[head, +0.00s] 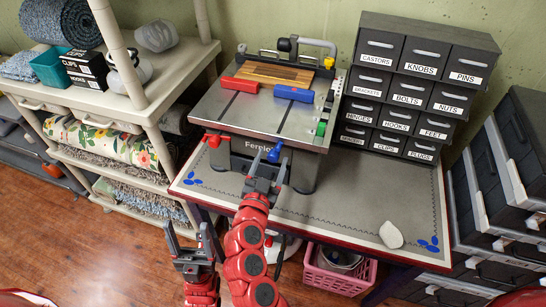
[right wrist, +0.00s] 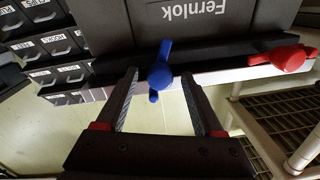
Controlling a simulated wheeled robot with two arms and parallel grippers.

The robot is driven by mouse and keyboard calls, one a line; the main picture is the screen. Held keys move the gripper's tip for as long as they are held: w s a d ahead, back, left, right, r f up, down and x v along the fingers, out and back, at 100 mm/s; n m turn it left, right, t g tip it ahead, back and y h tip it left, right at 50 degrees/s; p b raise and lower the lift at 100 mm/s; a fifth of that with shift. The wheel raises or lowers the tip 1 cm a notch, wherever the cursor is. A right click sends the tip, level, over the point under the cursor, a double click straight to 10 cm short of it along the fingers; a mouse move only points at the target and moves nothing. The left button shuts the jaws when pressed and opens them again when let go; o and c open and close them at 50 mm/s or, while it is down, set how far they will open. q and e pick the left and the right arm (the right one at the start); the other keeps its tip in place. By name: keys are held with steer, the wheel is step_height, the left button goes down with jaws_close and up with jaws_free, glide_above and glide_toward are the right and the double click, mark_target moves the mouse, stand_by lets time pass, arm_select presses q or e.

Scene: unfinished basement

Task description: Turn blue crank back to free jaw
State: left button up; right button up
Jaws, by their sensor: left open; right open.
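The blue crank (head: 275,152) sticks out from the front of the grey Fernlok machine (head: 275,122), below its top plate. It also shows in the right wrist view (right wrist: 160,76), with one arm up and one down. My right gripper (head: 268,170) is open at the blue crank; in the right wrist view the crank appears between the two fingertips (right wrist: 160,82), with gaps on both sides. A red block (head: 240,85) and a blue block (head: 294,94) lie on the plate near a wooden piece (head: 273,73). My left gripper (head: 190,240) is open and empty, low beside the shelf.
A red crank (head: 212,140) is on the machine's left front; it shows in the right wrist view (right wrist: 288,58). Labelled drawers (head: 412,90) stand behind right. A pale stone (head: 391,235) lies on the workbench mat (head: 345,215). A shelf (head: 150,95) stands left; a pink basket (head: 340,280) sits below.

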jaws_close()
steer(key=shift+n, duration=0.3)
